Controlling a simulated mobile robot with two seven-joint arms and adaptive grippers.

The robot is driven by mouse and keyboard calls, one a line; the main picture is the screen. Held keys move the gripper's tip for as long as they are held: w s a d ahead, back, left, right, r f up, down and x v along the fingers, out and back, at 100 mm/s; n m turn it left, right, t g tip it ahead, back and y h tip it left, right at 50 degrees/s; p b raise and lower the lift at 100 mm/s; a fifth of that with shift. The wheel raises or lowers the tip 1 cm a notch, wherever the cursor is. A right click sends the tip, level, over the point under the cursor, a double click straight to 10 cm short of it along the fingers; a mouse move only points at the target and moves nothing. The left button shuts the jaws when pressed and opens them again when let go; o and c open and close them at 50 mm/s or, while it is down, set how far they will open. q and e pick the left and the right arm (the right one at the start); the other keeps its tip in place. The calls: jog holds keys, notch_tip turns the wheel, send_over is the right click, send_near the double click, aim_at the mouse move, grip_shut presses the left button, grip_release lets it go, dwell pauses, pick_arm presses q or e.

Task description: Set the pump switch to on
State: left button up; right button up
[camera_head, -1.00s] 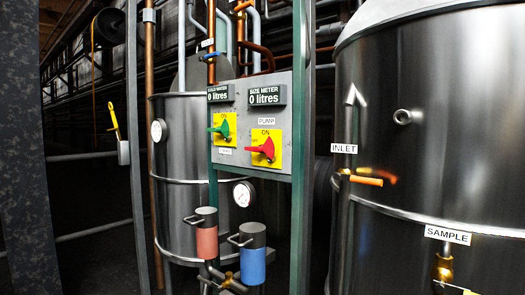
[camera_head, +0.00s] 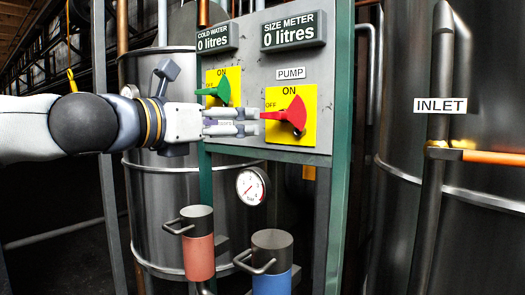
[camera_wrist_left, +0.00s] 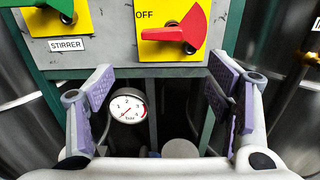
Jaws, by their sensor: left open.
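The pump switch is a red handle (camera_head: 292,114) on a yellow plate, under a PUMP label (camera_head: 290,73). Its narrow tip points left, toward the word OFF; ON is marked above it. My left gripper (camera_head: 254,121) comes in from the left, with its fingertips just left of the red tip in the head view. In the left wrist view the gripper (camera_wrist_left: 160,85) is open and empty, and the red handle (camera_wrist_left: 184,32) shows above and between the fingers, apart from them. My right gripper is not in view.
A green switch handle (camera_head: 219,90) on another yellow plate is close to the left, behind my gripper. A pressure gauge (camera_head: 252,186) and red (camera_head: 198,255) and blue (camera_head: 272,282) cylinders are below. A green post (camera_head: 338,205) edges the panel on the right.

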aim_at(268, 115)
pick_arm(q)
jog(key=x, duration=0.3)
jog(key=r+p+x, duration=0.1)
jog(key=x, duration=0.3)
jog(key=p+x, duration=0.1)
jog(key=x, duration=0.2)
jog(key=shift+w+d+r, duration=0.2)
jog(key=shift+d+r, duration=0.1)
jog(key=shift+d, duration=0.1)
jog(key=shift+w+d+f, duration=0.2)
jog(key=shift+w+d, duration=0.05)
jog(key=shift+w, duration=0.15)
jog(key=c, duration=1.2)
jog(key=shift+o, duration=0.2)
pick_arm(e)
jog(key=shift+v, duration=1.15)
